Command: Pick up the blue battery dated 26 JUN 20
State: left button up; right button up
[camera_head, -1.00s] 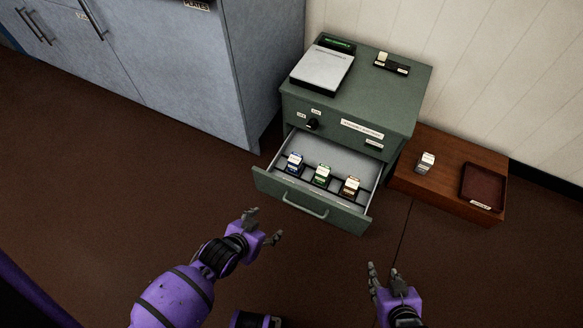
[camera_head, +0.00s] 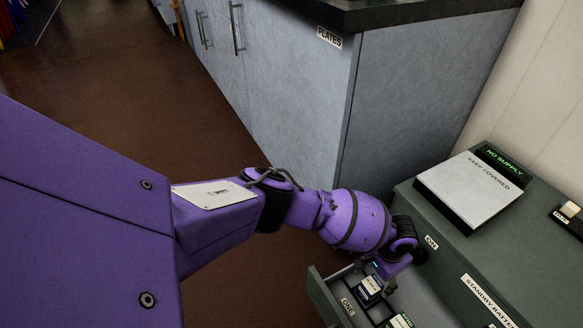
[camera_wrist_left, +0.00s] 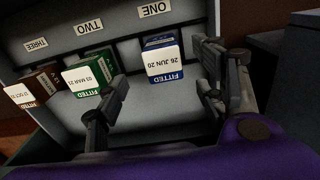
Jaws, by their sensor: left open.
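The blue battery (camera_head: 368,289) with a white label stands in the open drawer's compartment marked ONE. In the left wrist view the blue battery (camera_wrist_left: 163,62) reads "FITTED 26 JUN 20". My left gripper (camera_head: 377,276) is open and reaches down over it from behind. In the left wrist view my left gripper (camera_wrist_left: 160,72) has one finger on each side of the battery's near end, with visible gaps; I cannot tell whether either finger touches it. My right gripper is out of view.
A green battery (camera_wrist_left: 88,72) and a brown battery (camera_wrist_left: 32,90) stand in the neighbouring compartments TWO and THREE. The green cabinet (camera_head: 455,235) carries a covered unit (camera_head: 470,185) showing "NO SUPPLY". A grey cupboard (camera_head: 420,100) stands behind my left arm.

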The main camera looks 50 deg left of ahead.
aim_at(373, 283)
pick_arm(q)
jog(key=shift+w+a+f, duration=0.1)
jog(key=shift+w+a, duration=0.05)
jog(key=shift+w, duration=0.2)
notch_tip(373, 283, down, 7)
jog(key=b, duration=0.4)
jog(key=shift+w+b, duration=0.1)
jog(key=shift+b, duration=0.25)
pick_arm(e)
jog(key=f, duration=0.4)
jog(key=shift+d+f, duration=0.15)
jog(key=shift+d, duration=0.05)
pick_arm(q)
grip_shut()
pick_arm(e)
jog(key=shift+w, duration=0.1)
